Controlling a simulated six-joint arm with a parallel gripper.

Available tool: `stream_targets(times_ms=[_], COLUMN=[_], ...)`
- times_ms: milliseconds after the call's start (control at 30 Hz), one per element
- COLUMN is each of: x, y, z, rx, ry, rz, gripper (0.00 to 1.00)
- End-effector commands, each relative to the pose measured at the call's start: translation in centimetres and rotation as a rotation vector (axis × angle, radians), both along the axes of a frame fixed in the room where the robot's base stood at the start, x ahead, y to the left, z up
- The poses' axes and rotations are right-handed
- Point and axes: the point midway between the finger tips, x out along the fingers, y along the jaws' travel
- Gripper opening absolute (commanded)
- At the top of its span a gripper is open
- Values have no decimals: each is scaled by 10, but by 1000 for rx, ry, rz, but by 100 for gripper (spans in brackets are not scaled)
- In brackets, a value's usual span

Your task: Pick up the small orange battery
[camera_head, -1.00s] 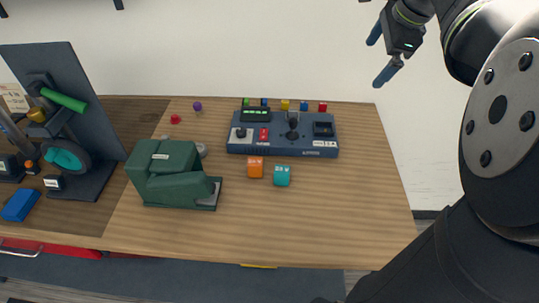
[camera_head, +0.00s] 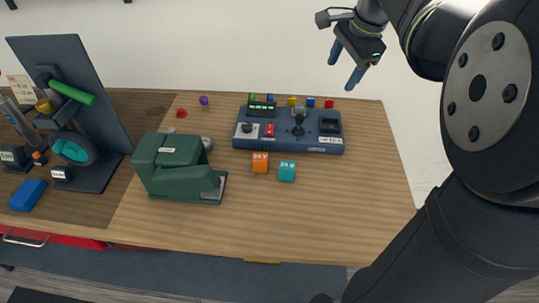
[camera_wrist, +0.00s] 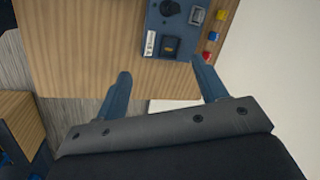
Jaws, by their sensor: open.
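The small orange battery (camera_head: 260,162) is a little orange block on the wooden table, just in front of the blue control panel. A teal block (camera_head: 287,171) of similar size sits close to its right. My gripper (camera_head: 347,68) is in the air at the upper right, above and behind the panel's right end, well apart from the battery. Its two blue fingers are spread with nothing between them. They also show in the wrist view (camera_wrist: 160,85). The orange battery is not visible in the wrist view.
The blue panel (camera_head: 240,140) carries a joystick and buttons, with several small coloured blocks behind it. A green machine (camera_head: 180,167) stands left of the battery. A dark upright board (camera_head: 75,85) with tools stands further left. The table's front right is clear.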

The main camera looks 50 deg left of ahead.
Motion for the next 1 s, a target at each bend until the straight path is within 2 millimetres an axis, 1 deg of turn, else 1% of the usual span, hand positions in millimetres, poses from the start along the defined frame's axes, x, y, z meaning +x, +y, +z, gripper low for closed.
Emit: stream_targets(times_ms=[33,167,200,267,300,400,500,600,667,767,1000], x=[-19,-62,-76,-97,-111,-139,-160,-170,-173,-174,-173], y=[17,51,60,72,78,91,98,101,102,102,101], z=[-14,-45,-54,-67,-75,-92,-103,-110,-114,-126,-178], rx=[-33,-108,-129,-160,-177,-217,-242,-258,-263,-266,-266], ry=[-10,-52,-64,-82,-92,-114,-131,-140,-141,-142,-139], rz=[115,412,503,638,721,901,1029,1099,1119,1128,1124], gripper=[65,65,65,65,65,65,65,65,65,65,65])
